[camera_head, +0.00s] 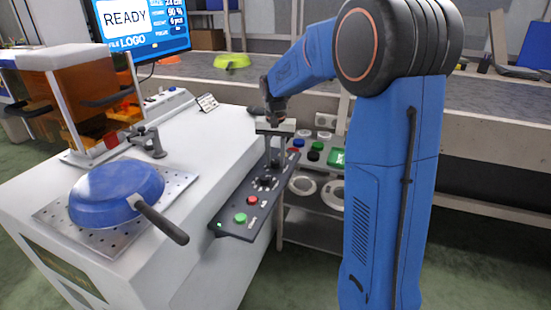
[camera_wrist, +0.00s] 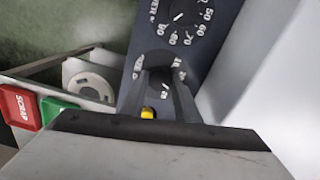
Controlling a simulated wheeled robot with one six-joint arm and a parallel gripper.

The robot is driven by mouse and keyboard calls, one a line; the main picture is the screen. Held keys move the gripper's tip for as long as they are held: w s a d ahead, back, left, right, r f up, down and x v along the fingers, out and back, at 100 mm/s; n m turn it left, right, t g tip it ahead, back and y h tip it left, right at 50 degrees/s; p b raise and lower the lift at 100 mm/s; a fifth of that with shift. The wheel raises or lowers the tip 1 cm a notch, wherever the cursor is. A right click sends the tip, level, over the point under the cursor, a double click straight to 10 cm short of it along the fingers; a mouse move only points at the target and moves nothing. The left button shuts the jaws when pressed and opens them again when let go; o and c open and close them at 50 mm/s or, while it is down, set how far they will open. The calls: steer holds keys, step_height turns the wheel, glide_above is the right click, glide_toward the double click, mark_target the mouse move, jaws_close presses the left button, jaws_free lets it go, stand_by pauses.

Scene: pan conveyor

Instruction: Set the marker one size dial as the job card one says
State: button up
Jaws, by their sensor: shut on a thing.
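The marker's sloping dark control panel (camera_head: 238,212) runs along the side of the white machine. My gripper (camera_head: 271,160) reaches down to the far part of this panel. In the wrist view my gripper (camera_wrist: 160,78) is shut on a dark dial knob, mostly hidden between the fingers. Its scale is largely covered, so I cannot read its setting. A second dial (camera_wrist: 182,18), numbered 50 to 90, lies above it in the wrist view and is free of the fingers; it also shows in the head view (camera_head: 266,183). A small card (camera_head: 207,102) stands on the machine, its text too small to read.
A screen (camera_head: 140,25) reads READY. A blue pan (camera_head: 115,192) lies on the perforated plate, its handle pointing toward the panel. Green (camera_head: 240,218) and red (camera_head: 252,200) buttons sit on the near panel. A shelf with ring-shaped holders (camera_head: 302,186) stands close by on the right.

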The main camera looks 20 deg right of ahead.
mark_target(276, 161)
steer(key=o, duration=1)
steer(key=shift+o, duration=0.2)
step_height(276, 161, up, 17)
steer(key=shift+r, duration=0.2)
steer(key=s+a+f+n+t, duration=0.1)
steer(key=s+f, duration=0.3)
steer(key=s, duration=0.8)
steer(key=s+a+f+n+t, duration=0.2)
steer(key=s+f, duration=0.3)
steer(key=s, duration=0.7)
steer(key=s+a+f+n+t, duration=0.1)
steer(key=s+f+n, duration=0.3)
steer(key=s, duration=0.7)
steer(key=shift+s+a+f+t, duration=0.2)
steer(key=shift+s+a+t, duration=0.2)
steer(key=shift+a, duration=0.5)
